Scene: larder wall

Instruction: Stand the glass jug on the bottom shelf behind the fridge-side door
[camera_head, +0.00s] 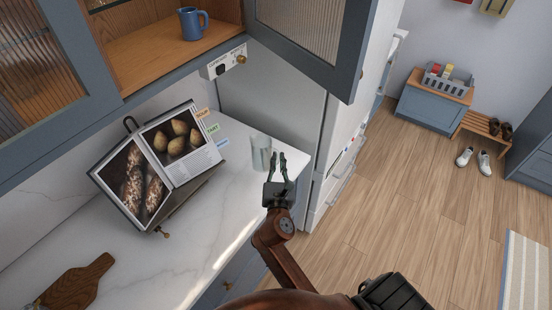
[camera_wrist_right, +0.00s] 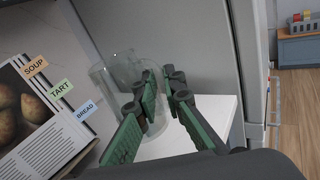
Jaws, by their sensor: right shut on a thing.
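The clear glass jug (camera_head: 261,153) stands upright on the marble counter near its right end, by the fridge. My right gripper (camera_head: 277,160) is at the jug's right side, its fingers closed on what looks like its handle. The right wrist view shows the see-through jug (camera_wrist_right: 108,82) beside and behind the green-padded fingers (camera_wrist_right: 161,74); the exact contact is hard to see. The fridge-side door (camera_head: 309,40) of the wall cupboard stands wide open. The wooden bottom shelf (camera_head: 150,50) is above the counter. My left gripper is not in view.
An open cookbook (camera_head: 165,160) on a stand is left of the jug. The fridge (camera_head: 275,95) borders the counter's right end. A wooden board (camera_head: 76,283) lies at front left.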

